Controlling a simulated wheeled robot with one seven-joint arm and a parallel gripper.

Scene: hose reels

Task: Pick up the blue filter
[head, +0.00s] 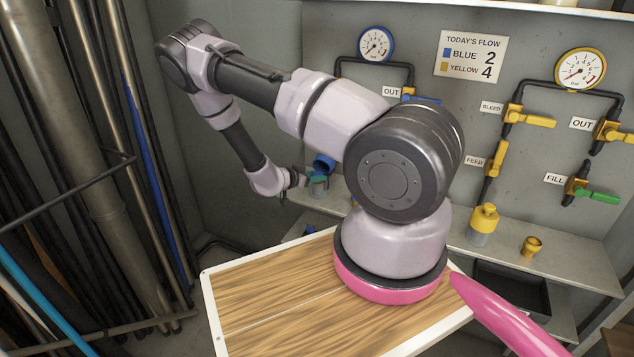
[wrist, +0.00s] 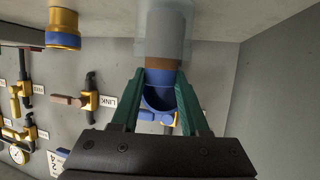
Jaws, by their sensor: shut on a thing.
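The blue filter has a blue cup-shaped end (head: 323,163) and a clear bowl, and it is at the left end of the shelf in the head view. My gripper (head: 316,179) reaches it from the left. In the wrist view, the green fingers of my gripper (wrist: 161,78) are closed on either side of the filter's blue part (wrist: 160,97). A brown band and the clear bowl (wrist: 165,35) extend beyond the fingertips. I cannot tell whether the bowl touches the shelf.
A yellow filter (head: 483,222) and a small yellow cup (head: 531,246) stand on the grey shelf (head: 578,268) to the right. Gauges, valves and labels cover the wall behind. Pipes (head: 105,190) stand at the left. A wooden board (head: 270,300) lies in front.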

